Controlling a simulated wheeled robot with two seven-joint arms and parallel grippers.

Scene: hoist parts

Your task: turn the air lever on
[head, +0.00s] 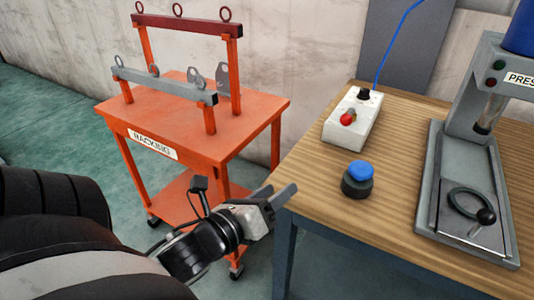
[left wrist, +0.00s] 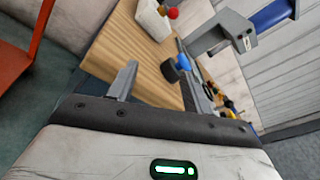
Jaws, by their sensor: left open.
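A white box (head: 352,118) stands at the back left of the wooden table, with a red ball knob (head: 348,118) on its front and a black knob (head: 363,94) on top. A blue hose (head: 395,45) rises from behind it. The knob looks like the air lever's end; its setting is too small to tell. In the left wrist view, the box (left wrist: 154,18) and red knob (left wrist: 173,13) show beyond the fingers. My left gripper (head: 281,192) is open and empty at the table's left edge, apart from the box. My right gripper is not in view.
A grey press (head: 462,185) with a ring and black ball handle stands right. An orange racking cart (head: 190,115) stands left. Table surface around the button is clear.

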